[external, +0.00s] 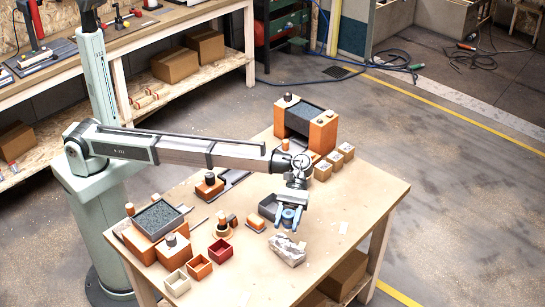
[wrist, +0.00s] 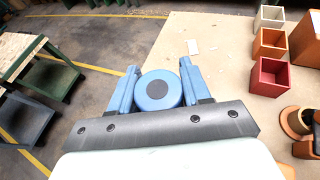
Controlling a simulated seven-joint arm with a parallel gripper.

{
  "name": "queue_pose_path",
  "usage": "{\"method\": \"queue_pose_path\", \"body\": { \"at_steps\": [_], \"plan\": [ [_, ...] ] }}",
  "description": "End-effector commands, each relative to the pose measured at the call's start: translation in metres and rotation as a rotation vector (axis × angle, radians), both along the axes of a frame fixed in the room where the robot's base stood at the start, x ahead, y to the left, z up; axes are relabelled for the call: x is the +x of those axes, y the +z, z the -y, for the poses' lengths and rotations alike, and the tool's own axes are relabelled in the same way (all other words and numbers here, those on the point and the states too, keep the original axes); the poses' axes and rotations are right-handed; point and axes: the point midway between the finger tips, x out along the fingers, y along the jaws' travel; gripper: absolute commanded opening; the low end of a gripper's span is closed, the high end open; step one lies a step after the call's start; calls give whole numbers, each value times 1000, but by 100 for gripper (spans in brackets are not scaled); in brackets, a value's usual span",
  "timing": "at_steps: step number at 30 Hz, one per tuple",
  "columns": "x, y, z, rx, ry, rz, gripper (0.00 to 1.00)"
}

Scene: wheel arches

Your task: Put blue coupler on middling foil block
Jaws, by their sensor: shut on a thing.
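The blue coupler (wrist: 158,92) is a short round piece with a dark centre, held between the blue fingers of my gripper (wrist: 157,86) in the wrist view. In the external view my gripper (external: 289,222) points down over the table's right half, with the blue coupler (external: 288,213) partly covered by its fingers. A crinkled silver foil block (external: 289,250) lies on the table just below and in front of the fingers. The gap between coupler and block is hard to judge. The foil block is not visible in the wrist view.
Red (external: 220,252), orange (external: 199,267) and cream (external: 177,283) open boxes stand at the front left. A grey tray (external: 267,208) and a small orange-white piece (external: 256,224) are left of the gripper. Grey-topped orange arches stand behind and at left. The table's right front is clear.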

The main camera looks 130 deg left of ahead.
Motion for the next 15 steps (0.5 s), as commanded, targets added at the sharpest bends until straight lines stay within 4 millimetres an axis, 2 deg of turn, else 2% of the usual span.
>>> {"method": "queue_pose_path", "body": {
  "at_steps": [2,7,15],
  "plan": [
    [7,1,-3,-5,-23,-11,19],
    [-2,-10,2,-11,-46,-26,19],
    [-2,-51,2,-12,-45,-27,19]
  ]
}}
